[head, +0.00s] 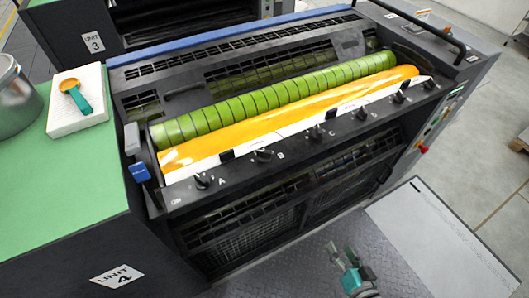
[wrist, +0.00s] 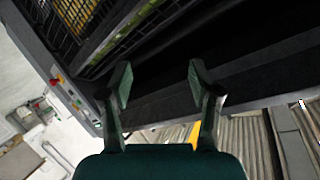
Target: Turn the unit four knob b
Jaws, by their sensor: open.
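Knob B (head: 264,155) is a small black knob on the dark front rail of the unit in the head view, with a letter B just to its right. Knob A (head: 203,181) is to its left and knob C (head: 316,132) to its right. The unit four sign (head: 117,276) is at the lower left. My gripper (head: 345,255) is in front of and below the rail, over the floor plate, well apart from knob B. In the wrist view my gripper (wrist: 160,84) is open, with nothing between its fingers. I cannot make out knob B in the wrist view.
A green roller (head: 270,98) and orange ink (head: 300,110) lie behind the rail. A green-topped cabinet (head: 85,190) with a metal can (head: 15,98) stands at the left. A red button (head: 423,149) is on the right side panel. The floor plate (head: 290,262) in front is clear.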

